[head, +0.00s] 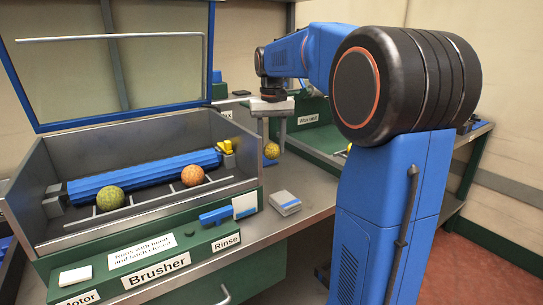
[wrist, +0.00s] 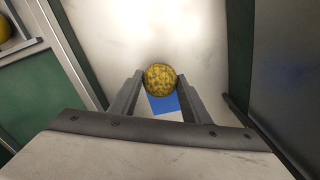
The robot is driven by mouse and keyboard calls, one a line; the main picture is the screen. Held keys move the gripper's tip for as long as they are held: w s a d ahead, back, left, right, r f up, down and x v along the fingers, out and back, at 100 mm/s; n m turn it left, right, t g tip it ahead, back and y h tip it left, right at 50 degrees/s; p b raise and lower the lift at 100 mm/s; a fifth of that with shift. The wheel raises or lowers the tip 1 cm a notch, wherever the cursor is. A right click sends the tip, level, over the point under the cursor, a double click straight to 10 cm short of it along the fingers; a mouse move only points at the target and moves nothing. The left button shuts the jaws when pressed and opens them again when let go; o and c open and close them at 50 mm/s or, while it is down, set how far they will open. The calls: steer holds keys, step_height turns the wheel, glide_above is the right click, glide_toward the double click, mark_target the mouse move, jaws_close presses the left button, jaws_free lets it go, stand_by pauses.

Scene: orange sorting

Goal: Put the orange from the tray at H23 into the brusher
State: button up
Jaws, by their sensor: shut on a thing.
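My gripper (head: 271,130) is shut on a mottled yellow orange (head: 271,151) and holds it in the air, just right of the brusher. The wrist view shows the orange (wrist: 160,79) between the two fingertips (wrist: 160,92). The brusher (head: 157,271) is an open grey box on a green base, with its blue-framed lid raised. Inside are a blue roller brush (head: 145,175) and a rail, with a greenish-yellow orange (head: 110,198) and a reddish orange (head: 192,176) in front of the brush. No tray marked H23 can be made out.
A grey and white block (head: 285,203) lies on the metal bench right of the brusher. A bin labelled "Wax add" (head: 308,119) stands behind my gripper. The brusher's right wall (head: 238,151) stands between the held orange and the brush.

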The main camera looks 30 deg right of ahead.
mark_target(272, 156)
steer(key=shift+f, duration=1.9)
steer(key=shift+f, duration=0.1)
steer(key=o, duration=1.1)
